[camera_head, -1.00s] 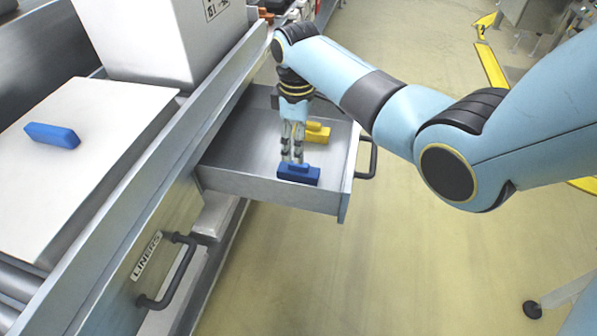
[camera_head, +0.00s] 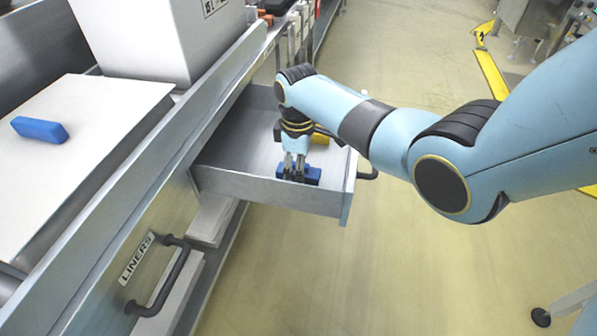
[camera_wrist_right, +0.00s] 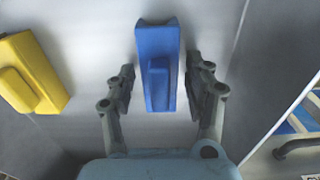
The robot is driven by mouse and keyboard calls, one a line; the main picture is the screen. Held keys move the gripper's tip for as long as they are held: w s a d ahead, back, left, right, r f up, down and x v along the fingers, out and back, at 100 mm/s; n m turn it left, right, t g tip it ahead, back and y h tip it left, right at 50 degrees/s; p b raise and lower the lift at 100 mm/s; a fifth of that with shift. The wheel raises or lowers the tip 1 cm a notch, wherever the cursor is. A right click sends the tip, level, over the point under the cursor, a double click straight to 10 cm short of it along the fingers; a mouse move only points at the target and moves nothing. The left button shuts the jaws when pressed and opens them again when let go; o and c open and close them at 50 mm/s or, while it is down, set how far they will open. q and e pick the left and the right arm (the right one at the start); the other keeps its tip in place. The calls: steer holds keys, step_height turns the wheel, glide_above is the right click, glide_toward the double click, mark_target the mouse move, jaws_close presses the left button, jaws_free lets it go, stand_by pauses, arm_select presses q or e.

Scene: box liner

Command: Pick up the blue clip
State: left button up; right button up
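The blue clip (camera_head: 312,174) lies in the open drawer, close to its front wall. In the right wrist view the blue clip (camera_wrist_right: 157,62) lies between the two fingers, with a visible gap on each side. My right gripper (camera_head: 294,176) reaches down into the drawer at the blue clip; it is open around the clip in the right wrist view (camera_wrist_right: 160,82). A yellow clip (camera_head: 320,138) lies farther back in the drawer, partly hidden by my arm; it also shows at the left of the wrist view (camera_wrist_right: 32,72). My left gripper is not in view.
The drawer (camera_head: 265,192) has raised walls around the clips. Another blue block (camera_head: 40,130) lies on a white panel (camera_head: 85,170) at left. A white box (camera_head: 150,45) stands behind it. A closed drawer labelled LINERS (camera_head: 138,258) is nearer.

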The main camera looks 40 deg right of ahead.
steer(key=c, duration=0.8)
step_height(320, 180, up, 12)
steer(key=p, duration=0.5)
steer(key=shift+f, duration=0.25)
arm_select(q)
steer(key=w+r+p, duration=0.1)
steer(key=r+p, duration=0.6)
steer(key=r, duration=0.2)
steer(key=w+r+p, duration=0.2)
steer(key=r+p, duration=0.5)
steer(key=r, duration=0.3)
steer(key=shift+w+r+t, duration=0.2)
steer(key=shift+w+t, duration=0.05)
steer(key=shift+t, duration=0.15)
arm_select(e)
steer(key=shift+r, duration=6.25)
arm_select(q)
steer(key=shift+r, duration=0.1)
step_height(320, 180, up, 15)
steer(key=p, duration=1.5)
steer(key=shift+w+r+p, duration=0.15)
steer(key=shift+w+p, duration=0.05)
steer(key=shift+p, duration=0.2)
arm_select(e)
step_height(320, 180, up, 14)
